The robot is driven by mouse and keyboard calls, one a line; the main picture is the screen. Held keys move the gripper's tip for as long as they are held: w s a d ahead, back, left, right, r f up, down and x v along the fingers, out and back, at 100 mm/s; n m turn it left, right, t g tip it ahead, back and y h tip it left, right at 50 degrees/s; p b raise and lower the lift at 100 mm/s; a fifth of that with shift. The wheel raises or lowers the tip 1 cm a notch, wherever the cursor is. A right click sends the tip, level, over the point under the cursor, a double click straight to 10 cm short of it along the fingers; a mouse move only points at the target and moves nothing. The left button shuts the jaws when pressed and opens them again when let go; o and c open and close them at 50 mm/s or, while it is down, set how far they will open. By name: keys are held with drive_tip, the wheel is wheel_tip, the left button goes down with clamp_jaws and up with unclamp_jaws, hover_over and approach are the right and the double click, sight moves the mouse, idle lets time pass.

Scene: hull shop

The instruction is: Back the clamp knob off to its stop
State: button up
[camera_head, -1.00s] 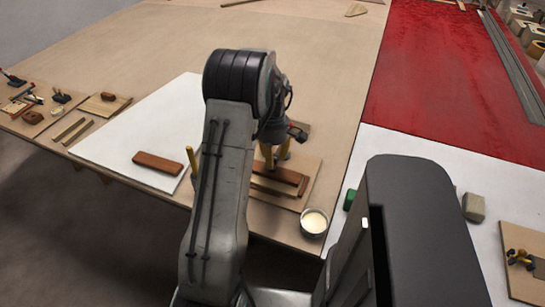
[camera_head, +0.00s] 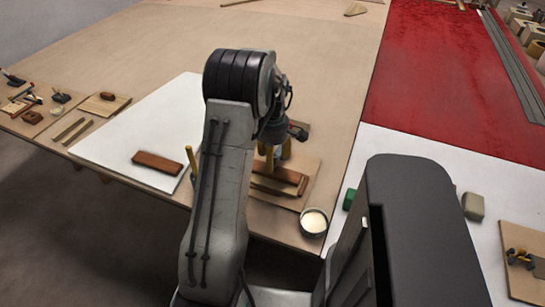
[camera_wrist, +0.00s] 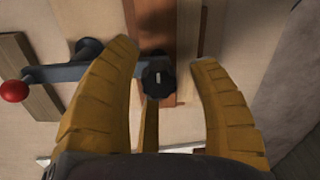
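The black round clamp knob (camera_wrist: 158,80) carries a pale line on its face, tilted slightly from upright in the wrist view. It sits at the end of a dark clamp bar (camera_wrist: 60,73). A lever with a red ball (camera_wrist: 14,91) shows at the left. A gap shows between the knob and each finger, wider on the right. In the head view my gripper (camera_head: 278,153) hangs over the wooden workpiece (camera_head: 279,179); my arm hides much of the clamp.
A round pot (camera_head: 314,222) stands at the table's front edge, right of the workpiece. A brown block (camera_head: 158,162) lies on the white sheet (camera_head: 135,134) at the left. A yellow upright post (camera_head: 192,158) stands beside my arm. Tools lie at the far left.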

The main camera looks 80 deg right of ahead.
drive_tip(key=shift+r, duration=0.1)
drive_tip(key=shift+d+r, duration=0.1)
drive_tip(key=shift+r, duration=0.5)
wheel_tip(320, 180, up, 11)
drive_tip(key=shift+f, duration=0.15)
idle(0.8)
